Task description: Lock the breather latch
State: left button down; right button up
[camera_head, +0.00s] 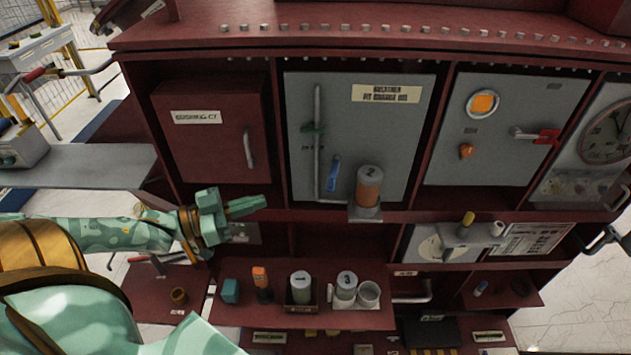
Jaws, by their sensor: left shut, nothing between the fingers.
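The breather panel (400,130) is grey, with a label (387,93) at its upper right. A blue lever (333,173), which looks like the breather latch, stands slightly tilted low on this panel. Just right of it an orange canister with a grey cap (368,188) sits upright on a small bracket (366,213). My left gripper (248,206) is shut and empty. It appears in front of the cabinet, left of and below the blue lever, apart from it, with fingers pointing right. My right gripper is not in view.
A red door (212,135) is further left. The lower shelf holds a teal block (230,290), an orange-topped item (261,278) and grey canisters (301,288). A red-handled lever (545,136) is at right.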

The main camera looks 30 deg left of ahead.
pick_arm(q)
jog(key=shift+a, duration=0.15)
jog(key=x, duration=1.4)
jog(key=shift+b, duration=0.3)
